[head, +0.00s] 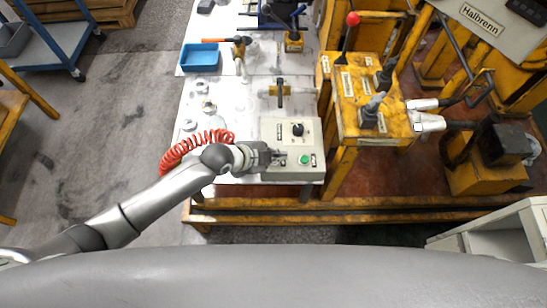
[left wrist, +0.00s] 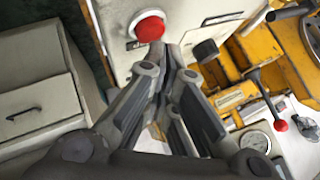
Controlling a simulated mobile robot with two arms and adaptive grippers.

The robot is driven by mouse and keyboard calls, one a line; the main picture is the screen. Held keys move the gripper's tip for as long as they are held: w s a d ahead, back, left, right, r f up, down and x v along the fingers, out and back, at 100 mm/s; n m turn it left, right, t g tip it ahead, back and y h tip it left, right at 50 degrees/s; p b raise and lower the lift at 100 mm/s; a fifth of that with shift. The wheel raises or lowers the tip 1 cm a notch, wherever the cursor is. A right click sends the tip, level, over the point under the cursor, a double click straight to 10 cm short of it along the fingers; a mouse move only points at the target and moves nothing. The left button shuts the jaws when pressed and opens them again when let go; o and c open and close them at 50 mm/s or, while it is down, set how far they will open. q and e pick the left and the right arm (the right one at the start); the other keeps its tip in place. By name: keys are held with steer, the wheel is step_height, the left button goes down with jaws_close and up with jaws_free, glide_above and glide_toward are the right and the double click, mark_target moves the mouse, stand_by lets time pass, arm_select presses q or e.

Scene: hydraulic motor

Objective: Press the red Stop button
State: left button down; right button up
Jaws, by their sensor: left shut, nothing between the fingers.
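The red Stop button (left wrist: 149,27) is a round dome on the pale control box in the left wrist view. In the head view it is hidden by my left gripper. The control box (head: 275,130) stands at the front right of the white worktop, with a black knob (head: 297,130) and a green button (head: 304,159). My left gripper (head: 279,157) is over the box, left of the green button. It is shut and empty. In the left wrist view its fingertips (left wrist: 160,48) overlap the red button's lower right edge; I cannot tell whether they touch. My right gripper is not in view.
A coiled red hose (head: 180,152) lies left of the box, close to my left arm. A blue tray (head: 200,57) and tools lie farther back on the worktop. A yellow machine (head: 346,105) with levers stands right of the box. A white cabinet (head: 500,235) is at lower right.

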arm_select(q)
steer(key=shift+f+b, duration=0.3)
steer(key=shift+f, duration=0.25)
stand_by(0.5)
stand_by(0.4)
steer(key=shift+r+p, duration=0.8)
step_height(320, 180, up, 5)
steer(key=p, duration=0.4)
steer(key=shift+r+p, duration=0.1)
steer(key=shift+p, duration=0.25)
stand_by(0.3)
